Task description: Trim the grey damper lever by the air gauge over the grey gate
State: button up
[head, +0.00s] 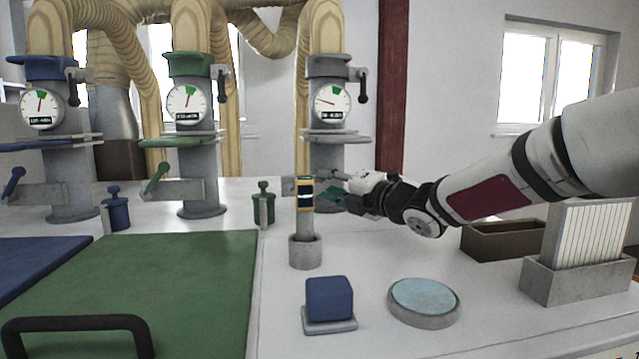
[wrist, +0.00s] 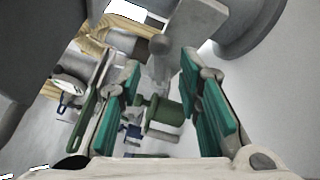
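The grey gate (head: 337,137) is a flat plate on the rightmost grey pipe. Its round air gauge (head: 332,103) sits above, with the needle pointing left and slightly up, outside the green sector at the top. The grey damper lever is low on that pipe, largely hidden by my gripper in the head view. In the wrist view a grey bar that looks like the lever (wrist: 160,62) reaches down from the top towards the gap between my fingers. My gripper (head: 338,188) is open, its teal pads (wrist: 168,105) apart; I cannot tell whether they touch the lever.
Blue and green pipes with their own levers (head: 157,178) stand to the left. A green canister (head: 263,203), a blue block (head: 329,297) and a round blue-topped dish (head: 424,299) are on the worktop.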

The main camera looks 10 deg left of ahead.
aim_at(316, 182)
jog(key=shift+x, duration=1.85)
grip_shut()
